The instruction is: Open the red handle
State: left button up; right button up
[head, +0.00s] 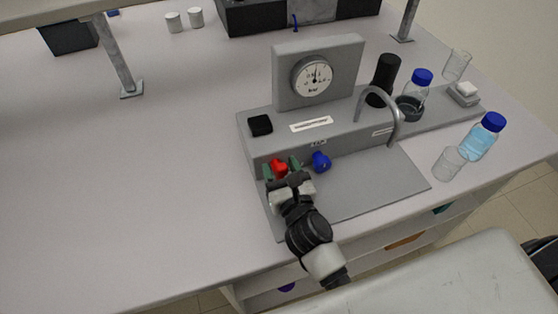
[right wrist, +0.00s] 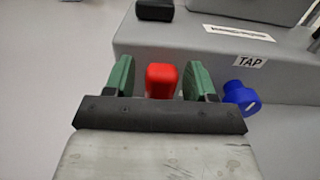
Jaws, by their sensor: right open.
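The red handle (head: 279,167) is on the front face of the grey membrane rig (head: 345,120), left of a blue knob (head: 321,161). My right gripper (head: 281,169) is at the handle, with its green fingers open. The lower part of the handle is hidden behind the dark gripper body. My left gripper is not in view.
The blue knob (right wrist: 240,97) is close beside the right finger, below the TAP label (right wrist: 250,61). The bench left of the rig is clear.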

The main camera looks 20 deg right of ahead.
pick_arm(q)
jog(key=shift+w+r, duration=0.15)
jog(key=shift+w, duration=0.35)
pick_arm(e)
jog(key=shift+w, duration=0.45)
jog(key=c, duration=0.9)
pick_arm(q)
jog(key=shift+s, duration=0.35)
